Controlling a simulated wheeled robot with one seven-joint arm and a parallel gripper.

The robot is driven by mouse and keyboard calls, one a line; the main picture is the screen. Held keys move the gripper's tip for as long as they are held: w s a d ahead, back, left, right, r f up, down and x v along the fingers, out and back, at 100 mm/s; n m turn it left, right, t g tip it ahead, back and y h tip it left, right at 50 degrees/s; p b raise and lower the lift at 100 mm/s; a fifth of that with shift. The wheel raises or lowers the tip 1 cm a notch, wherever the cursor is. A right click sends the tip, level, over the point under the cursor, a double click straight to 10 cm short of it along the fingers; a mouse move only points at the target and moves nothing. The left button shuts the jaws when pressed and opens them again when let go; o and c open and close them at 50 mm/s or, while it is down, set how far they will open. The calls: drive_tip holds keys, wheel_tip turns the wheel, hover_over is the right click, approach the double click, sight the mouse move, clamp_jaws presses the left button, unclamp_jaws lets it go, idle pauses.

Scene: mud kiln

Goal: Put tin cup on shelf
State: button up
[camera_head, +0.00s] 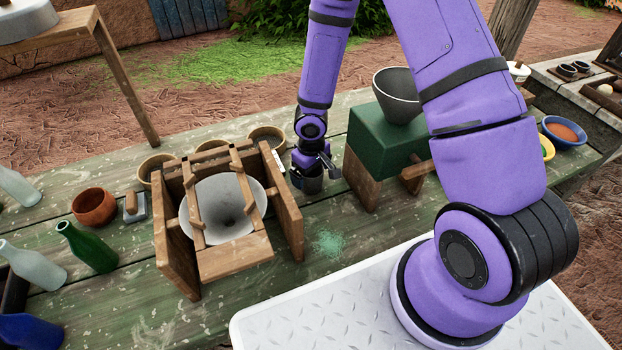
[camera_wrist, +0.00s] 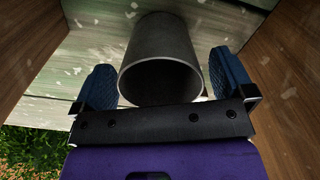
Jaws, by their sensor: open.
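The tin cup (camera_wrist: 160,60) is a dark grey metal cylinder on the green plank table, its open mouth facing the wrist camera. My gripper (camera_wrist: 164,76) is open, with one blue finger on each side of the cup. I cannot tell for sure which surface is the shelf; a wooden rack (camera_head: 570,84) with small dark cups stands at the far right.
A wooden frame with a grey funnel (camera_head: 222,212) stands close left of my gripper. A green block on wooden legs (camera_head: 378,140) with a dark bowl (camera_head: 398,92) stands close right. Clay bowls (camera_head: 266,136) are behind the frame; bottles (camera_head: 86,246) are at left.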

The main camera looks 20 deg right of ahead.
drive_tip(key=shift+f, duration=0.75)
drive_tip(key=c, duration=1.1)
drive_tip(key=shift+r, duration=0.15)
wheel_tip(320, 180, up, 9)
drive_tip(key=w+d+m, duration=0.1)
drive_tip(key=w+d, duration=0.1)
drive_tip(key=w, duration=0.1)
drive_tip(key=w+d+f+m, duration=0.1)
drive_tip(key=w+d+m, duration=0.1)
drive_tip(key=w, duration=0.1)
drive_tip(key=w+d+f+m, duration=0.1)
drive_tip(key=w+d, duration=0.2)
drive_tip(key=shift+w+f+m, duration=0.1)
drive_tip(key=shift+f+m, duration=0.15)
drive_tip(key=shift+m, duration=0.05)
